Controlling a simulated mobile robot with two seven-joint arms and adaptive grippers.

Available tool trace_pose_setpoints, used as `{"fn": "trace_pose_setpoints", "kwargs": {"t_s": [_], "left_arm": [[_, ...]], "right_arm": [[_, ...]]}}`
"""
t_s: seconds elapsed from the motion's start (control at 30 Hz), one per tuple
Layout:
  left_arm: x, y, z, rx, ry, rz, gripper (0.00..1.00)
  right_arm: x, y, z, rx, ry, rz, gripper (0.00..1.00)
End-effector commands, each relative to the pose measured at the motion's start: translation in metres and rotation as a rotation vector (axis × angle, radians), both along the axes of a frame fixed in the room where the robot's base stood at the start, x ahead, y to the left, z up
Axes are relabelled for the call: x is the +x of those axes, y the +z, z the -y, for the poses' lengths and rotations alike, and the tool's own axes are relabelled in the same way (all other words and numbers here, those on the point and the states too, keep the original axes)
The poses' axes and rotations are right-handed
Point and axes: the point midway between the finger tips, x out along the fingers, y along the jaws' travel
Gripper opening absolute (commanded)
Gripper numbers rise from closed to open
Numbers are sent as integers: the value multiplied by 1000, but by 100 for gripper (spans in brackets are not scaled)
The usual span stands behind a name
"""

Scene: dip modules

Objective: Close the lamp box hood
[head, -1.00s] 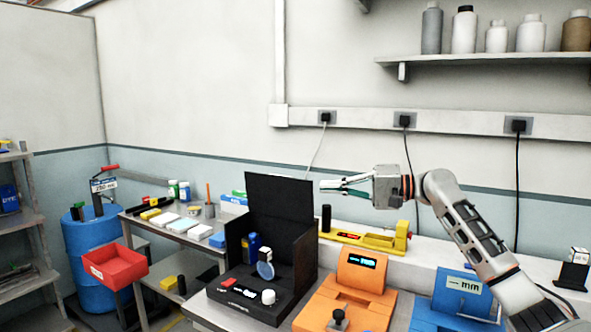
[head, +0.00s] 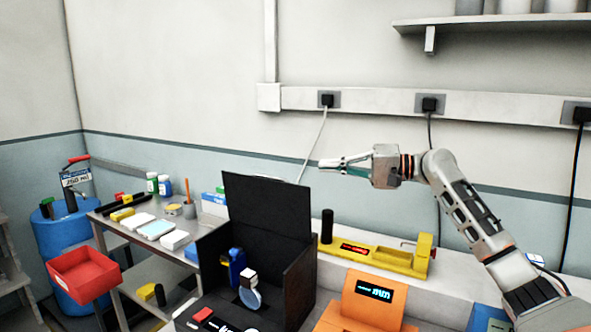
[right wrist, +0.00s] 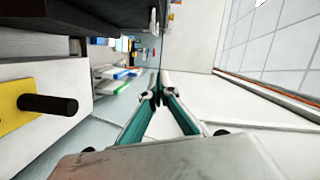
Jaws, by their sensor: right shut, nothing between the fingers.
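The lamp box (head: 298,285) is a black open-fronted box at the lower middle of the head view. Its hood (head: 265,212) is a flat black panel standing up at the back, raised and tilted open. Inside the box are a blue bottle and a round clear disc on a small holder. My right gripper (head: 322,163) points left, just above and right of the hood's top right corner in the picture. It is shut and empty, and appears apart from the hood. Its fingertips (right wrist: 157,88) also show together in the right wrist view. My left gripper is out of view.
A yellow instrument (head: 385,258) with a black post stands right of the box. An orange instrument (head: 365,305) stands in front of it. A side table (head: 120,238) with bottles and small boxes is at left, beside a red bin (head: 85,275). The wall behind has sockets and cables.

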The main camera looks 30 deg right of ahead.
Motion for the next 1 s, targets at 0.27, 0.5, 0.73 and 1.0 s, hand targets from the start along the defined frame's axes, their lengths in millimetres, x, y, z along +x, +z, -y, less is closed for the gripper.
{"fn": "trace_pose_setpoints", "kwargs": {"t_s": [0.27, 0.5, 0.73, 1.0], "left_arm": [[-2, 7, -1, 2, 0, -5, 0], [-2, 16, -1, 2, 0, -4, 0], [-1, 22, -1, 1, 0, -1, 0], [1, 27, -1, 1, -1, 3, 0]], "right_arm": [[26, 0, -26, 4, 4, 1, 0], [59, -3, -57, 5, 3, 1, 0], [64, -12, -82, -2, 3, -1, 0], [53, -18, -99, 0, 1, 0, 0]]}}
